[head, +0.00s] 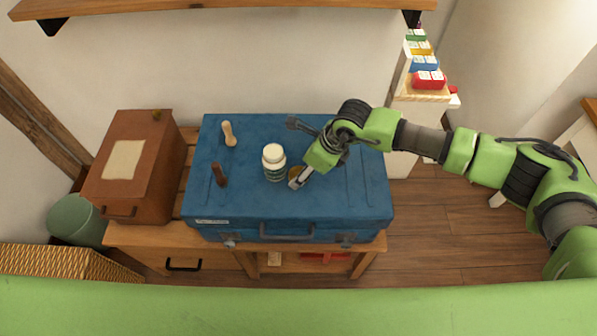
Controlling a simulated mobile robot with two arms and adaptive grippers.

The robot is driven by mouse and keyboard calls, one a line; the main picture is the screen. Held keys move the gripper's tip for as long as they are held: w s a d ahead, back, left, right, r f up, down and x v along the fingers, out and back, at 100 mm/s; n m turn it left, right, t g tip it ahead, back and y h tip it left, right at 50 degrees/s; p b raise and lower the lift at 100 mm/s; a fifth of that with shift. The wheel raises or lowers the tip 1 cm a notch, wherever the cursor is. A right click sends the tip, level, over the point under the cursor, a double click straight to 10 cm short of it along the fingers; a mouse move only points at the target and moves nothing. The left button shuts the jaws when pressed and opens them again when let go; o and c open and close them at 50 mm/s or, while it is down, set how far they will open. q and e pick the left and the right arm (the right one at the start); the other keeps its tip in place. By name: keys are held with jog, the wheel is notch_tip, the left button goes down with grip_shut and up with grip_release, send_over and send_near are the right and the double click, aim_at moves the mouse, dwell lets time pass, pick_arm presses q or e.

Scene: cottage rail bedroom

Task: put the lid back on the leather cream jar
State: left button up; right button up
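A white jar (274,165) with a rounded white top and a green label stands upright on the blue case. A small gold-brown round thing (295,172) is just to its right, partly hidden by my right gripper; I cannot tell if it is a lid or an open container. My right gripper (297,183) reaches in from the right, with its pale fingertips at this round thing's front right edge. I cannot tell whether the fingers hold it. My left gripper is not in view.
The blue case (345,205) lies on a wooden bench (150,237). A pale wooden peg-shaped item (229,134) and a dark brown one (219,175) stand on its left side. A brown box (140,165) is at the left. A shelf (200,13) overhangs the back.

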jog(key=shift+x, duration=1.25)
jog(key=shift+c, duration=0.5)
jog(key=c, duration=0.8)
jog(key=shift+r, duration=0.1)
